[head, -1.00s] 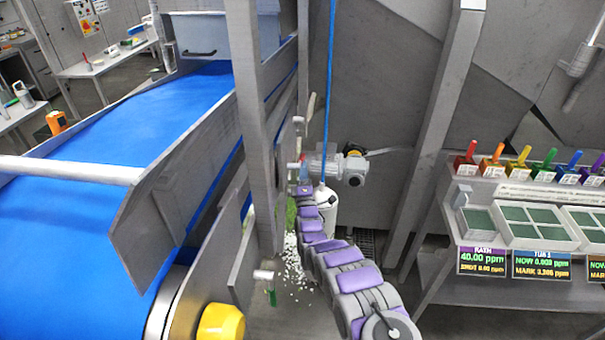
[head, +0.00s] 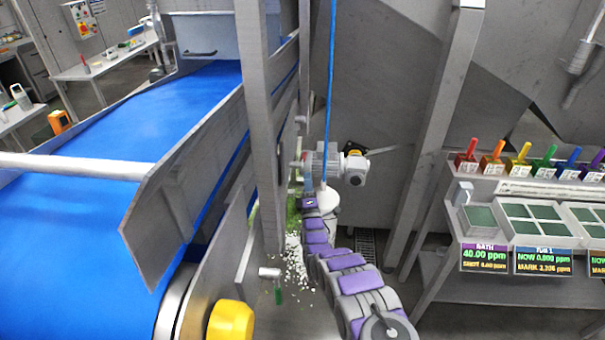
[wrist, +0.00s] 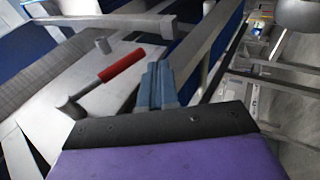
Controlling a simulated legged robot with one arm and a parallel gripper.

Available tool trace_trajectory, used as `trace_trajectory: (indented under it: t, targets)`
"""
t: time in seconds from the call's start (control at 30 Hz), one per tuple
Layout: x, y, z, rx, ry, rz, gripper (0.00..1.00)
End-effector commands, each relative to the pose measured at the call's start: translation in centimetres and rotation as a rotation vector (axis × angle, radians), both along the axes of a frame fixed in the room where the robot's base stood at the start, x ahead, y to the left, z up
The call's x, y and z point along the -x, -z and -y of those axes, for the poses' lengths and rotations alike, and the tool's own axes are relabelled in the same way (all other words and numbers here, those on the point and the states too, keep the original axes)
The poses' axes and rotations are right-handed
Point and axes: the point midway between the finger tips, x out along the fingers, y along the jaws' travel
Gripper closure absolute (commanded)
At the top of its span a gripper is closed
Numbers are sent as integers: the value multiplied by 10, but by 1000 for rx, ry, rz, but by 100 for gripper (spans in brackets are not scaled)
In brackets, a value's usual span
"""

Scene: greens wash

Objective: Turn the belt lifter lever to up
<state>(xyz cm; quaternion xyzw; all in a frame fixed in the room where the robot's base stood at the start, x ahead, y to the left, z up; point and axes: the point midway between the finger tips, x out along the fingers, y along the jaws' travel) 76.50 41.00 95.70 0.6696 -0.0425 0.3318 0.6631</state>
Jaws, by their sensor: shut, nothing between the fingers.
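A lever with a red grip (wrist: 121,66) and a grey shaft shows in the wrist view, left of my fingers. Its shaft runs down-left to a grey round hub on a pale metal panel (wrist: 117,92). No label shows, so I cannot tell whether it is the belt lifter lever. My gripper (wrist: 157,68) is shut and empty, its blue-grey fingers together and apart from the red grip. In the head view my arm reaches away beside the conveyor, and its end (head: 309,203) is small; the fingers cannot be made out there.
The blue belt (head: 150,115) and its metal side frame lie left of my arm. A grey motor (head: 325,165) is beyond my arm. A bench with coloured handles (head: 515,192) stands right.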

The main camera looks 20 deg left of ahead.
Motion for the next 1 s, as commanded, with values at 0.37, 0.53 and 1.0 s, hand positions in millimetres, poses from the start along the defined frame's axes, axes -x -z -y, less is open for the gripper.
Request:
trace_trajectory:
  t: [0.37,0.53,1.0]
  targets:
    - [20,56,23,-8,-1,0,100]
    - [25,77,23,-4,-2,0,100]
    - [-2,60,31,-12,-21,-97,100]
